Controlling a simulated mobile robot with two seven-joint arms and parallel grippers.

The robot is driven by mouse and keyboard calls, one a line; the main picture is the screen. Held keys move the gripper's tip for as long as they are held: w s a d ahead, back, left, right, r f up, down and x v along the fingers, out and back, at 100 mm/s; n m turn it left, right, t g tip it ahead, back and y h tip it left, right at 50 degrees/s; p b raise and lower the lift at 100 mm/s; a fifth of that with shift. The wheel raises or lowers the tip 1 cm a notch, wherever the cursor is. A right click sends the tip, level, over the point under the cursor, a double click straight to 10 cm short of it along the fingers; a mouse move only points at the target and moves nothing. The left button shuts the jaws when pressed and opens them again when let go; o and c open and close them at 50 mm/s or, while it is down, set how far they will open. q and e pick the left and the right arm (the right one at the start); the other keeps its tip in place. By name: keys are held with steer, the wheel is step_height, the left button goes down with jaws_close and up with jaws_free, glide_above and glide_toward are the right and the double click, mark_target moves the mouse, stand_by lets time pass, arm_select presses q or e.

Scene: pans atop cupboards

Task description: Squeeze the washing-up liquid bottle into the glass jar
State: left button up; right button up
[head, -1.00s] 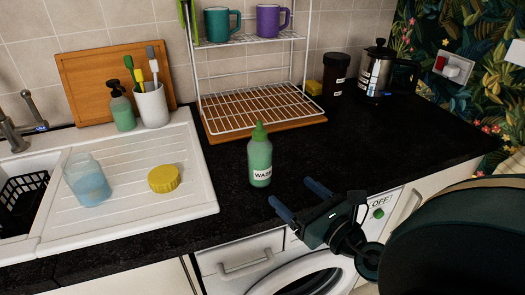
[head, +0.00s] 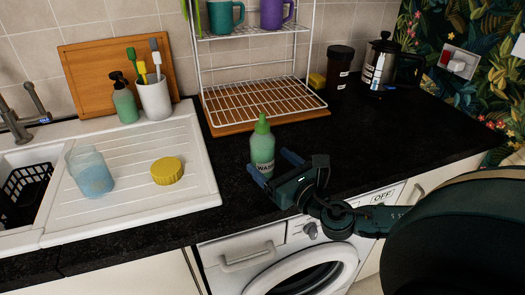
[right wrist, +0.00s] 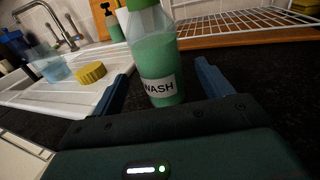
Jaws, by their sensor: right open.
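The washing-up liquid bottle (head: 262,150), green with a white WASH label, stands upright on the black worktop. My left gripper is not in view.
A yellow lid (head: 167,171) lies on the draining board (head: 135,205) between jar and bottle. A wire rack (head: 260,100) stands behind the bottle. A soap dispenser (head: 124,103) and brush cup (head: 155,102) stand at the back left.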

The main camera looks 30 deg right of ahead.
mark_target(265, 119)
steer(key=w, duration=0.3)
steer(key=shift+w+a+r+p, duration=0.1)
steer(key=shift+w+r+p, duration=0.05)
steer(key=shift+w+p, duration=0.2)
steer(key=shift+w, duration=0.35)
steer(key=shift+c, duration=0.4)
steer(key=c, duration=1.2)
steer(key=shift+o, duration=0.2)
step_height(265, 119, up, 10)
steer(key=shift+p, duration=1.1)
